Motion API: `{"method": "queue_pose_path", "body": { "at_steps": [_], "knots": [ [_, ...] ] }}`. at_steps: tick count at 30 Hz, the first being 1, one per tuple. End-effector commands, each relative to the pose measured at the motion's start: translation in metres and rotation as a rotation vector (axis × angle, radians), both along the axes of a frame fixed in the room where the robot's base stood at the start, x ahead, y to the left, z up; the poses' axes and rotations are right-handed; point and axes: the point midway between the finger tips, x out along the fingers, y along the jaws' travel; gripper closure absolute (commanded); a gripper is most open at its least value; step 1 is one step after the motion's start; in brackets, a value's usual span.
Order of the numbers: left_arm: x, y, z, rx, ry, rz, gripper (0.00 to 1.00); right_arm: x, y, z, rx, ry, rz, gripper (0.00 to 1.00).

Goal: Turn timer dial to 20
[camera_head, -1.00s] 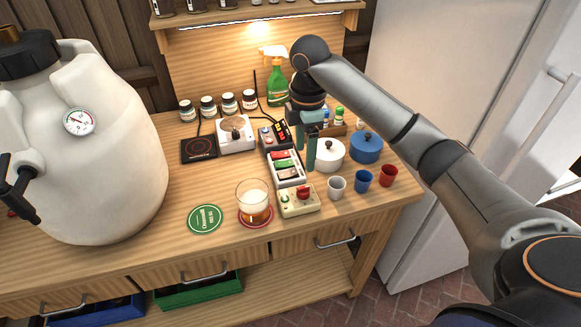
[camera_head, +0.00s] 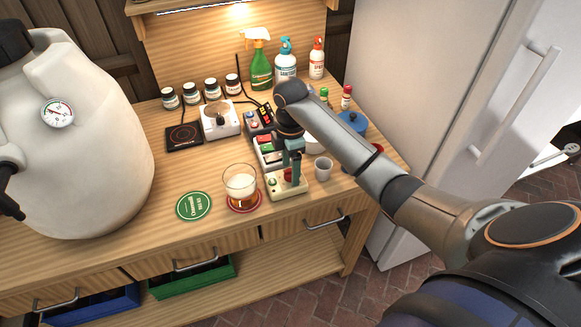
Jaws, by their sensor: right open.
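A small cream box (camera_head: 298,192) stands near the front edge of the wooden counter. It has a green round button (camera_head: 271,182) on its left and a red knob (camera_head: 288,176) on top; any numbers on it are too small to read. My right gripper (camera_head: 291,172) points down over this box, its open teal fingers at the red knob and partly hiding it. I cannot tell whether the fingers touch the knob. My left gripper is out of view.
A glass of beer (camera_head: 241,184) stands close left of the cream box, on a red coaster. A white cup (camera_head: 323,169) stands close right. A green coaster (camera_head: 194,206) lies left.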

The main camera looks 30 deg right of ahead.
Motion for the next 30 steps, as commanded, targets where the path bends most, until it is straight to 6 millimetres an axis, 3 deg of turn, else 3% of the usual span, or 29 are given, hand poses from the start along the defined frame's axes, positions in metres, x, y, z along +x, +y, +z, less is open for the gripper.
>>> {"method": "queue_pose_path", "body": {
  "at_steps": [11, 30],
  "knots": [
    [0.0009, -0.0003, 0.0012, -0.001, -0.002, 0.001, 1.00, -0.0002, 0.0002, -0.0063, 0.000, 0.000, 0.000, 0.28],
    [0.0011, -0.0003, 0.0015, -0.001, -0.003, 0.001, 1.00, -0.0001, 0.0000, -0.0057, 0.000, 0.000, 0.000, 1.00]
  ]
}}
